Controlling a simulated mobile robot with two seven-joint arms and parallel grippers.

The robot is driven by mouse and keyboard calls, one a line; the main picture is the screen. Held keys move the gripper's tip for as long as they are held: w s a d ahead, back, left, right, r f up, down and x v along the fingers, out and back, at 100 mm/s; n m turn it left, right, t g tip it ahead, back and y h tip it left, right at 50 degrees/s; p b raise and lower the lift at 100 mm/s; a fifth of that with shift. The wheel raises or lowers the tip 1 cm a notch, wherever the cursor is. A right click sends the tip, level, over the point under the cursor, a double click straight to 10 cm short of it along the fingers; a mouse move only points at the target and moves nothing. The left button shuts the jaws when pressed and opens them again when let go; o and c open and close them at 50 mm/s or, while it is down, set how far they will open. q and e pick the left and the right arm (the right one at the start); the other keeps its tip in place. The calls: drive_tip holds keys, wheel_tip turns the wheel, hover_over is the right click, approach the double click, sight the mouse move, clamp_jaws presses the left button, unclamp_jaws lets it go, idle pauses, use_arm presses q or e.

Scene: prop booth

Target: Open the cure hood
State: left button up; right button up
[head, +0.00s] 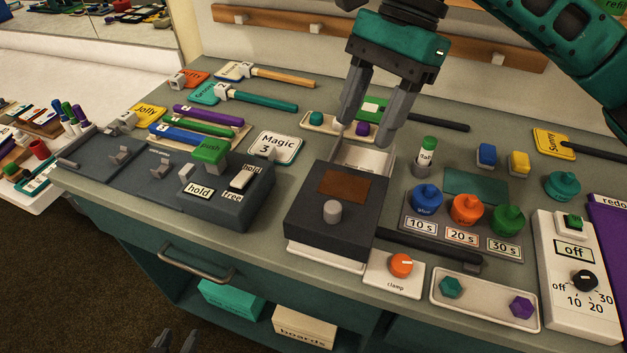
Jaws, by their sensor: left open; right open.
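The cure hood appears to be the dark grey box (305,221) with a brown panel (345,186) and a light grey knob (332,212) on top. It sits on a white base near the counter's front edge. A white open tray (376,160) shows just behind it. My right gripper (363,137) is open and empty, pointing down above the tray, behind the knob and apart from it. My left gripper (178,341) shows only as fingertips at the bottom edge, open, below the counter front. The hood's inside is hidden.
An orange clamp dial (401,265) stands right of the hood's front. A timer board (440,235) with several coloured bottles is to the right. A grey switch box (238,205) stands left. A drawer handle (195,265) juts from the counter front.

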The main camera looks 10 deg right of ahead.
sight(334, 204)
drive_tip(key=x, duration=1.2)
drive_tip(key=shift+s+a+f+p, duration=0.1)
drive_tip(key=shift+s+f+p, duration=0.2)
drive_tip(key=shift+p, duration=0.05)
clamp_jaws()
